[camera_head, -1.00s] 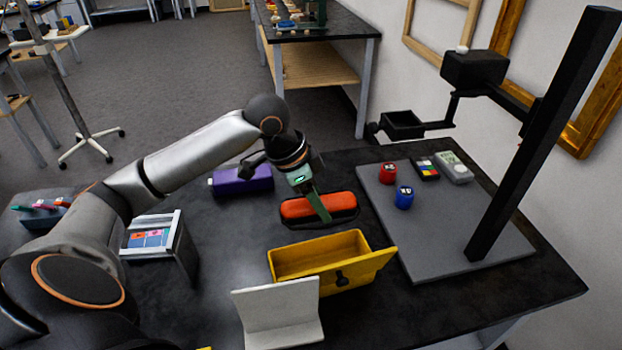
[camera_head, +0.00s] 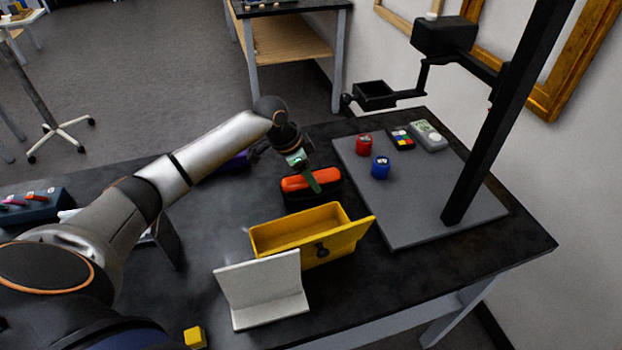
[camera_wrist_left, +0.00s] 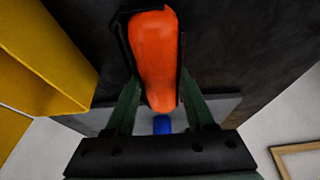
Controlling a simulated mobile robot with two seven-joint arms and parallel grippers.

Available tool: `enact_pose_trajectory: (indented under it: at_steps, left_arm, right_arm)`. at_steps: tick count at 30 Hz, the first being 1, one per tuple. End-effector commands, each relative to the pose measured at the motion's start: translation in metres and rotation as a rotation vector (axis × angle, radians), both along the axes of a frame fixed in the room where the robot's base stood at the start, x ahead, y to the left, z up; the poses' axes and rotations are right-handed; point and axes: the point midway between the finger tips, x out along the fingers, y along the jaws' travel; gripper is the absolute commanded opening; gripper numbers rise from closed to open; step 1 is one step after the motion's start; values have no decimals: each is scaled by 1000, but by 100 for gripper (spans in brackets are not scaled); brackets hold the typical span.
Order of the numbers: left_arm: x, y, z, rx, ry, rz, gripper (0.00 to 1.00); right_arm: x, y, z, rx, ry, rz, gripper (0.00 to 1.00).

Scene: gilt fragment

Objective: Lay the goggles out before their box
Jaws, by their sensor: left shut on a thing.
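The goggles (camera_head: 302,184), with an orange lens and a dark body, are just behind the open yellow box (camera_head: 335,251) in the head view. My left gripper (camera_head: 315,184) reaches down over them and is shut on them. In the left wrist view the orange lens (camera_wrist_left: 154,55) lies lengthwise between my green fingers (camera_wrist_left: 160,105). The yellow box also shows at the left of that view (camera_wrist_left: 45,55). I cannot tell whether the goggles touch the table. My right gripper is out of view.
A grey board (camera_head: 430,215) at the right carries a red pot (camera_head: 364,145), a blue pot (camera_head: 380,167) and a black post (camera_head: 500,130). A white angled stand (camera_head: 265,290) and a yellow cube (camera_head: 195,338) are in front. A purple case (camera_head: 236,161) is partly behind my arm.

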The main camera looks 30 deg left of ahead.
Motion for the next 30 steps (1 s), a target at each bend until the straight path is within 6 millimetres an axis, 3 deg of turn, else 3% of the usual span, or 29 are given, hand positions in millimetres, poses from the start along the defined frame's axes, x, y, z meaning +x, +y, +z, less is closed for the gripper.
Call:
enact_pose_trajectory:
  at_steps: [3, 13, 14, 22, 30]
  left_arm:
    - [0, 0, -11, -1, -1, 0, 0]
    - [0, 0, -14, -2, -1, 1, 0]
    - [0, 0, -14, -1, -2, 1, 55]
    - [0, 0, -14, 0, -1, 1, 84]
    - [0, 0, -12, -1, -2, 0, 84]
  right_arm:
    - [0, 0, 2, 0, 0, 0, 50]
    - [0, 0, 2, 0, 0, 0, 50]
    - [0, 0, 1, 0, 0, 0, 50]
    - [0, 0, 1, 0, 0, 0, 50]
    - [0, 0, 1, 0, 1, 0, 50]
